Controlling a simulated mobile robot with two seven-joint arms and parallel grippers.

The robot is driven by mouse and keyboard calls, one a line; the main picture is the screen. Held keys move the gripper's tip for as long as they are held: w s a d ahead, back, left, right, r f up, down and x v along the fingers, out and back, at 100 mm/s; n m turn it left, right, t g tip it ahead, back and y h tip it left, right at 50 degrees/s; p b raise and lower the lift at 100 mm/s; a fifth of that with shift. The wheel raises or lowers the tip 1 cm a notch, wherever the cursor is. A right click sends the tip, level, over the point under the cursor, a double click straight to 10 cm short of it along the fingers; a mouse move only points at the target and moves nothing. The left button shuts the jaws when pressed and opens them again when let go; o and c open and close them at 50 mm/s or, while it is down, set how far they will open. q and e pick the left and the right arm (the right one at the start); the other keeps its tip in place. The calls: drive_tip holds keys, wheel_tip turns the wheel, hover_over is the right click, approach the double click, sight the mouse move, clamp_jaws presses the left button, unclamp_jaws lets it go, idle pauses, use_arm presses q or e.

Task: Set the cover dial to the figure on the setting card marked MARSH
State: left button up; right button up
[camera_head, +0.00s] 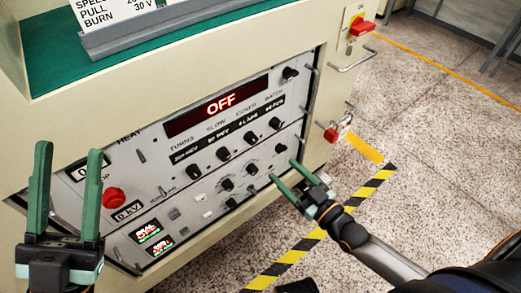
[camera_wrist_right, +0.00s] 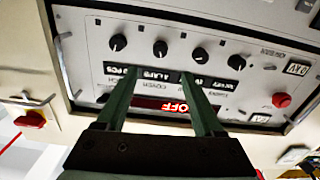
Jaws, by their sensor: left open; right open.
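My left gripper (camera_head: 69,150) is open and empty at the panel's left. A white card (camera_head: 118,10) in a grey holder is cut off; PULL and BURN 30 V show, MARSH does not.
Similar knobs flank the dial: the batch knob (camera_head: 275,123) and the slow knob (camera_head: 223,153). The display (camera_head: 217,105) reads OFF. A red button (camera_head: 113,198) is at left, a red switch (camera_head: 361,27) at upper right. Open floor (camera_head: 440,160) lies right.

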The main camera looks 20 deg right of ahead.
sight(254, 142)
drive_tip(key=b+x, duration=0.4)
drive_tip(key=x, duration=0.8)
drive_tip(key=shift+w+a, duration=0.1)
drive_tip(key=shift+w, duration=0.05)
clamp_jaws()
